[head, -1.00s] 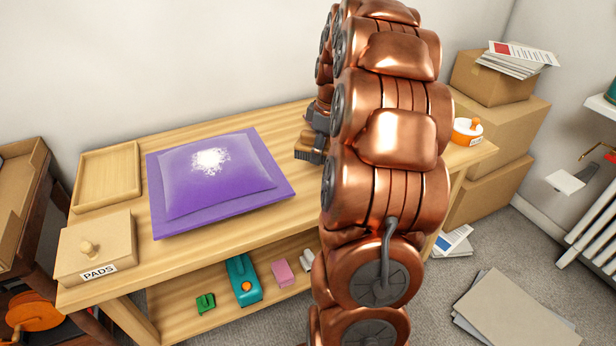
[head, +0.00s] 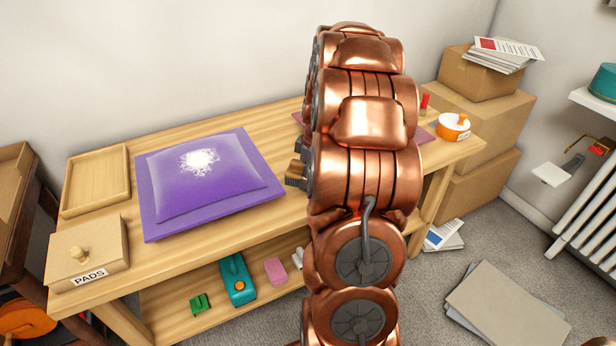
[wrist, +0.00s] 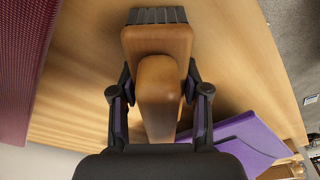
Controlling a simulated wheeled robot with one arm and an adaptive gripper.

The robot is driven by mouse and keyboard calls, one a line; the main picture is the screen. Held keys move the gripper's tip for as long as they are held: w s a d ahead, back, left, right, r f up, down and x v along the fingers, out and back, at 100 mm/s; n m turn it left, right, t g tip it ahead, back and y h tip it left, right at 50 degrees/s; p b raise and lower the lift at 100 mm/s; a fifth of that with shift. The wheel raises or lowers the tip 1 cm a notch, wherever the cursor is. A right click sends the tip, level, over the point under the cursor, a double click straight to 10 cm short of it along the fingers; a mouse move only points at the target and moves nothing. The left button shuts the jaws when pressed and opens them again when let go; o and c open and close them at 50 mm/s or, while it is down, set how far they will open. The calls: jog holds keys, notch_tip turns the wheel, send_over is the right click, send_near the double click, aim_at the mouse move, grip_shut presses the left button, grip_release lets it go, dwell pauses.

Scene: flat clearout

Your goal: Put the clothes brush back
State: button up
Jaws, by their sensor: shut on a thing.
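The clothes brush, a wooden block with a rounded wooden handle and dark bristles at its far end, is in my gripper (wrist: 160,100). In the wrist view the brush (wrist: 157,45) fills the middle, with my two dark fingers shut on either side of its handle.
A dark red mat (wrist: 12,70) lies on the bench, partly behind my arm in the head view. An empty wooden tray (head: 95,207) and a PADS box (head: 65,252) are at the left.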

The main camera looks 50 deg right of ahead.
jog(key=shift+f, duration=0.15)
jog(key=o, duration=1.2)
